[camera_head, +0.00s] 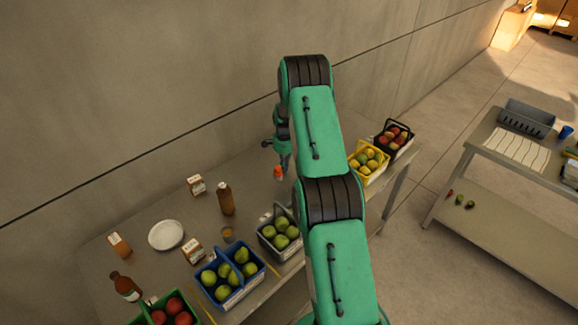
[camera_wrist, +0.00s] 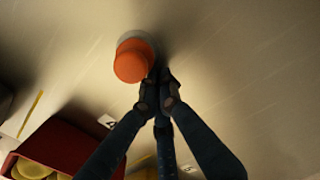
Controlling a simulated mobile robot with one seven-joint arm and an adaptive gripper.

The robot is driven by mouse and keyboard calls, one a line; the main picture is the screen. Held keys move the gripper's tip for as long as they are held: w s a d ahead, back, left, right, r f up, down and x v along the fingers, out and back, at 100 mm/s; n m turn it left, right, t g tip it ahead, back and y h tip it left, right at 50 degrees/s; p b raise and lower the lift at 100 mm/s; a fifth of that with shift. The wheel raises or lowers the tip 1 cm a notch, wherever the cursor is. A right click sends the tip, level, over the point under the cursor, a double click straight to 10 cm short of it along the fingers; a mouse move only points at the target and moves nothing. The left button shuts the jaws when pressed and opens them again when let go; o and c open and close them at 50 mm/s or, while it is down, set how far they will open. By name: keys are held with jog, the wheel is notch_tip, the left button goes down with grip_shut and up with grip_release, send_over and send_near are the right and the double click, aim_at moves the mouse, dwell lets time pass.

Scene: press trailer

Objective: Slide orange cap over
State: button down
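The orange cap (camera_head: 278,173) stands on the long table near the wall, just below my gripper (camera_head: 284,164) in the head view. In the wrist view the orange cap (camera_wrist: 132,63) shows as a round orange piece, with a pale grey round edge behind it. My gripper's fingertips (camera_wrist: 159,88) are drawn together, with no visible gap and nothing between them. They are just to the right of and below the cap in that view. I cannot tell whether they touch it.
A yellow crate (camera_head: 357,171) and a black crate (camera_head: 383,143) of fruit stand to the right of my arm. A grey crate (camera_head: 268,241), a brown bottle (camera_head: 226,199) and a white plate (camera_head: 166,235) are nearer. A red-sided crate (camera_wrist: 66,139) shows in the wrist view.

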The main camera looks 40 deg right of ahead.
aim_at(261, 188)
jog(key=a+b, duration=0.1)
jog(key=a, duration=1.5)
jog(key=shift+a, duration=0.15)
jog(key=shift+d+b, duration=0.35)
jog(key=shift+d, duration=0.35)
jog(key=d, duration=0.2)
jog(key=shift+d+r, duration=0.35)
jog(key=shift+d, duration=0.05)
notch_tip(261, 188, up, 9)
jog(key=shift+a+r, duration=0.15)
jog(key=shift+r, duration=0.1)
